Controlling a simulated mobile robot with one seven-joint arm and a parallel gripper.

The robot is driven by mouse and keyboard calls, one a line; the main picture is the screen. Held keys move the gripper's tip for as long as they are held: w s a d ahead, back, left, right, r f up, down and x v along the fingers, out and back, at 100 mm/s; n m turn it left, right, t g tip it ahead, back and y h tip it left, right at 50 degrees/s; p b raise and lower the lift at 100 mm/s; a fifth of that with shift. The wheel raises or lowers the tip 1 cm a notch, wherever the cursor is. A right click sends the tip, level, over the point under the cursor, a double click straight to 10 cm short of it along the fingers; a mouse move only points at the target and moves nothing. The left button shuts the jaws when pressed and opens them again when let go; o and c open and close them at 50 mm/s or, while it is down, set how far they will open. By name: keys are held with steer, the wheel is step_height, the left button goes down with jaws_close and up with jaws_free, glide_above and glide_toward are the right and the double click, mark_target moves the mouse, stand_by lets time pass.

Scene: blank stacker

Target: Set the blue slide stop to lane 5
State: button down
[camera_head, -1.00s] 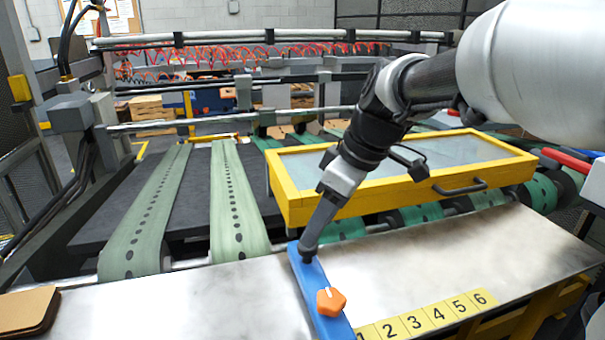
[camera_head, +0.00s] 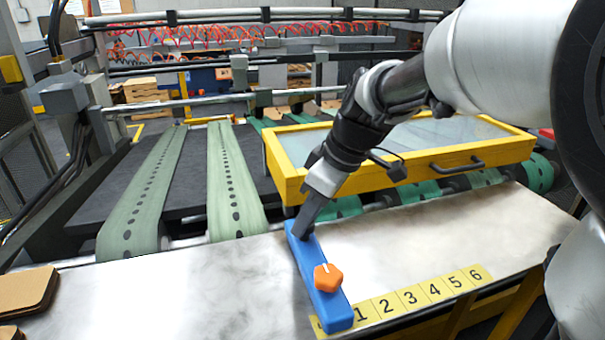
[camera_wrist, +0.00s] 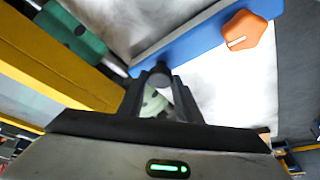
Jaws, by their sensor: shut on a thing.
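The blue slide stop (camera_head: 307,262) is a long bar lying on the metal table. Its near end lies just left of the 1 on the yellow number strip (camera_head: 410,299), which reads 1 to 6. An orange knob with a white line (camera_head: 328,278) sits on the bar toward its near end. My gripper (camera_head: 303,233) is at the bar's far end. In the wrist view the slide stop (camera_wrist: 195,38) crosses the top, and my gripper (camera_wrist: 160,85) is shut on a dark round peg (camera_wrist: 160,76) at the bar's end. The fingers partly hide the peg.
The metal table (camera_head: 430,240) is bare right of the bar, up to the strip. A yellow framed glass cover with a black handle (camera_head: 457,163) stands behind it. Green belts (camera_head: 232,190) run behind on the left. Brown boards (camera_head: 25,290) lie at the left edge.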

steer(key=w+d, duration=0.2)
steer(key=d, duration=0.4)
steer(key=w+d, duration=0.1)
steer(key=d, duration=0.6)
steer(key=w+d+b, duration=0.1)
steer(key=w+d, duration=0.1)
steer(key=d, duration=0.4)
steer(key=shift+w+d, duration=0.15)
steer(key=shift+w, duration=0.15)
steer(key=c, duration=1.3)
jaws_free()
steer(key=shift+c, duration=0.2)
steer(key=p+v, duration=0.2)
steer(key=v, duration=1.5)
steer(key=shift+r+p, duration=0.2)
steer(key=shift+p, duration=0.1)
steer(key=shift+s, duration=0.1)
